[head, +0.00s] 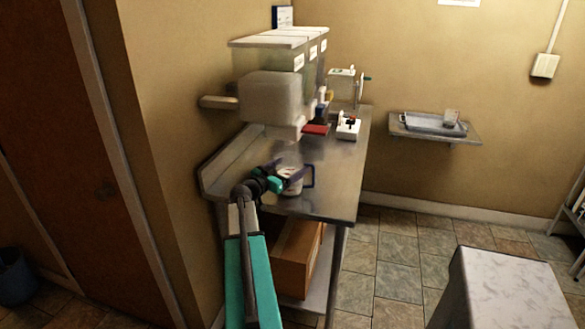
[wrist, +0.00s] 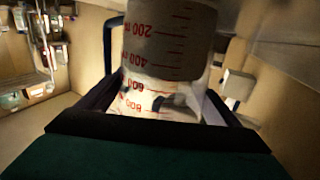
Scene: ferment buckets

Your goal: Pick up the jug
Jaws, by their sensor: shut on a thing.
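The jug (head: 291,188) is a clear measuring jug with a dark blue handle, at the near end of the metal bench. In the wrist view the jug (wrist: 165,55) fills the middle, with red volume marks that read upside down there. Its handle shows at the left of that view. My gripper (head: 284,176) is shut on the jug's body, with one finger on each side. I cannot tell whether the jug's base touches the bench or is just above it.
The metal bench (head: 330,188) carries several ferment buckets (head: 285,97) with pale lids at its back. A red item (head: 316,129) and a small white device (head: 348,128) lie beyond the jug. A wall shelf with a tray (head: 434,124) is at right. A cardboard box (head: 297,262) sits below.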

